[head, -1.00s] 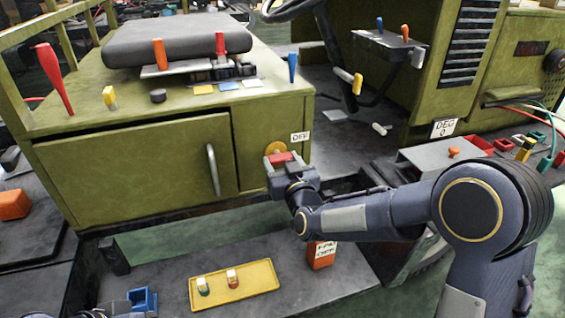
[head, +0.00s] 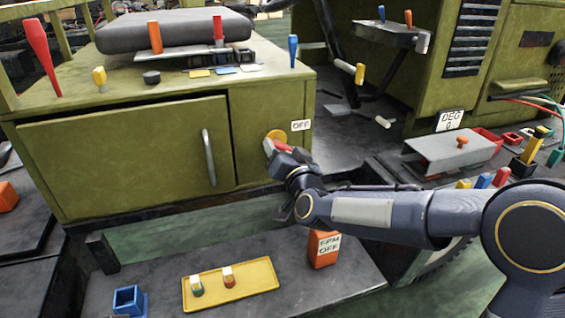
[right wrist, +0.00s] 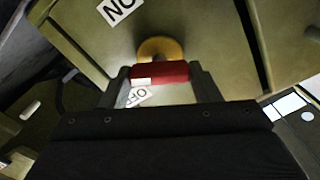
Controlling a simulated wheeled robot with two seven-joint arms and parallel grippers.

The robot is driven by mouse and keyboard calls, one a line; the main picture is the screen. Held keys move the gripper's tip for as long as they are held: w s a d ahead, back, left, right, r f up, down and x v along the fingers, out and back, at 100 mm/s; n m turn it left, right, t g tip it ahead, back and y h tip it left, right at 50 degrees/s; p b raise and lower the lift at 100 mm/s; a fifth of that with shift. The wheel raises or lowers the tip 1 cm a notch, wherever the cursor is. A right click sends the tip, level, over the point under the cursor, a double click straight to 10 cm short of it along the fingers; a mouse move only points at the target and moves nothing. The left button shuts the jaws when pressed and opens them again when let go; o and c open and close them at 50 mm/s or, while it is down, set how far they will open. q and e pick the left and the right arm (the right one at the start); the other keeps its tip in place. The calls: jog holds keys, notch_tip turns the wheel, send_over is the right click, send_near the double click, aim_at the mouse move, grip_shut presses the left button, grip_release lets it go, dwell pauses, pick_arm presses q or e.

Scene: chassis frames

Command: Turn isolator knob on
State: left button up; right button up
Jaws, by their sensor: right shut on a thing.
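The isolator knob is a red bar handle (right wrist: 160,73) on a round yellow plate (head: 276,136), on the front panel of the green cabinet. My right gripper (head: 279,149) is shut on the red handle, with one finger on each side of it in the right wrist view. In the head view the handle is partly hidden by the gripper and slopes down to the right. A white OFF label (head: 301,125) is up and right of the plate. In the right wrist view an ON label (right wrist: 120,9) also shows. My left gripper is not in view.
The cabinet door (head: 125,155) with its grey handle is left of the knob. Below are an orange FPM OFF box (head: 324,249), a yellow tray (head: 250,283) with two small pieces and a blue holder (head: 130,300).

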jog(key=shift+f+m+b, duration=0.15)
jog(key=shift+m+b, duration=4.25)
jog(key=shift+m, duration=1.6)
jog(key=o, duration=1)
jog(key=shift+v, duration=3.95)
